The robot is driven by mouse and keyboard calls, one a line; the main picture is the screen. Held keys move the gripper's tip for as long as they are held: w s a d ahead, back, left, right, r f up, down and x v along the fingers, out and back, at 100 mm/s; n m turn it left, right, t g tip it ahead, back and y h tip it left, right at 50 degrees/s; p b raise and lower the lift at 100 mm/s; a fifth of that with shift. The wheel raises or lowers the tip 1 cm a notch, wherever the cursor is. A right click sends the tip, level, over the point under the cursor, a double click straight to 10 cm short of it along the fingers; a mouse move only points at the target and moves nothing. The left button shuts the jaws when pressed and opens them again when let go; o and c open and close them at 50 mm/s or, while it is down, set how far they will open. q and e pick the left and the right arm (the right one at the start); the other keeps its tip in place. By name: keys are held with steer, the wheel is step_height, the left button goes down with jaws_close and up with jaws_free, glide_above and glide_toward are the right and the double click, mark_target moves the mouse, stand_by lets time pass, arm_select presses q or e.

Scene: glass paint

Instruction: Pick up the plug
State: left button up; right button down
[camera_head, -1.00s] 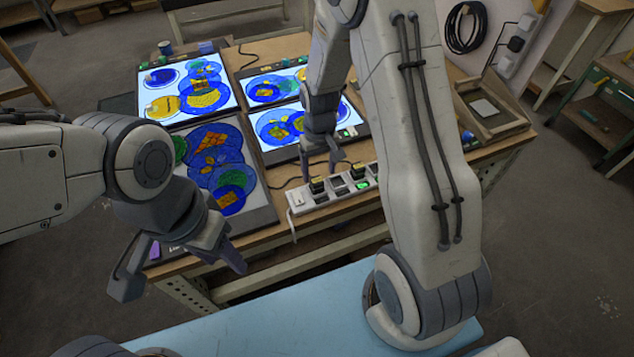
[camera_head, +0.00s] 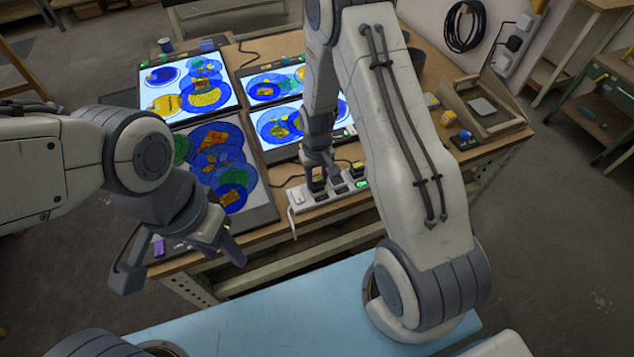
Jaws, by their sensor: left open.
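A power strip (camera_head: 298,199) lies on the near edge of the workbench. A dark plug (camera_head: 317,185) sits in its left part, and another dark plug (camera_head: 357,168) is farther right, partly hidden by my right arm. My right gripper (camera_head: 320,174) points down at the strip, with its fingertips at or just above the left plug. Whether the fingers touch the plug or have closed on it is too small to tell. My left gripper (camera_head: 180,267) is open and empty, in front of the bench's left side.
A wooden tray (camera_head: 512,124) is at the right. A black coiled cable (camera_head: 465,27) hangs on the wall.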

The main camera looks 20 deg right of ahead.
mark_target(321, 179)
steer(key=shift+r, duration=0.1)
steer(key=shift+r+b, duration=0.3)
steer(key=shift+r, duration=0.2)
steer(key=r, duration=0.1)
steer(key=r+b, duration=0.1)
steer(key=d+r, duration=0.1)
steer(key=shift+s+r+b, duration=0.2)
steer(key=shift+s+b, duration=0.1)
steer(key=shift+s, duration=0.05)
steer(key=s+d+r+p, duration=0.2)
steer(key=s+d+r, duration=0.5)
steer(key=r, duration=0.4)
steer(key=shift+d+r, duration=0.25)
steer(key=shift+d, duration=0.1)
